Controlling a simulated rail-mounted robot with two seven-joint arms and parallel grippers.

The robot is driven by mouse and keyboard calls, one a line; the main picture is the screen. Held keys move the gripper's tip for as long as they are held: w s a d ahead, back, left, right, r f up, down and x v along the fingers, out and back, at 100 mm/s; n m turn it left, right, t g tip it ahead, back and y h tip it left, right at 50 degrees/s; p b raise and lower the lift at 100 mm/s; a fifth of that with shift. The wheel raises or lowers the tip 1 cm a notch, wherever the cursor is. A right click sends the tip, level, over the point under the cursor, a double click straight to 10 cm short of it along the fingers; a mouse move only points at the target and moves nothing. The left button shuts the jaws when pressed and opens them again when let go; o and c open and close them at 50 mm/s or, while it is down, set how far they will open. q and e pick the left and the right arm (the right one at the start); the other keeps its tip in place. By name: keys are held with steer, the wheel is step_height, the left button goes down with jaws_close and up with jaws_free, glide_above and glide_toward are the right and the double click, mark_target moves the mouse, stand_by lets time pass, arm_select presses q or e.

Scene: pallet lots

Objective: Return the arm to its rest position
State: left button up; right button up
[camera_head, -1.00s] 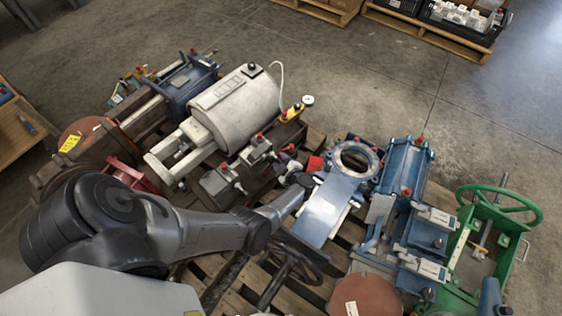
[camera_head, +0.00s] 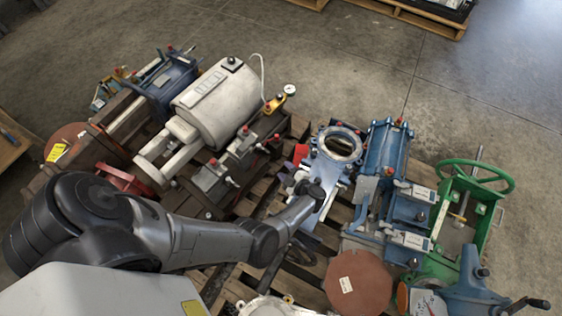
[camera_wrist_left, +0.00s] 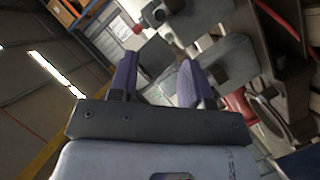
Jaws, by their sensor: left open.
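My left arm (camera_head: 190,240) comes in from the left and reaches over the loaded pallet. Its left gripper (camera_head: 312,190) is at the arm's far end, in front of a blue valve with a round flange (camera_head: 340,145), and its fingers are hard to make out there. In the left wrist view the gripper (camera_wrist_left: 157,75) has two purple fingers apart, with nothing held between them. Grey blocky parts show beyond the fingers; I cannot tell whether anything touches them. My right gripper is not in view.
A large pale motor (camera_head: 215,100) stands left of the gripper. A blue cylinder unit (camera_head: 385,150) and a green frame with a handwheel (camera_head: 475,185) stand at right. A brown disc (camera_head: 358,282) lies in front. Bare floor (camera_head: 480,90) is free at the upper right.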

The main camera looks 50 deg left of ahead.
arm_select(q)
steer(key=shift+d+r, duration=0.1)
steer(key=shift+d, duration=0.3)
stand_by(0.4)
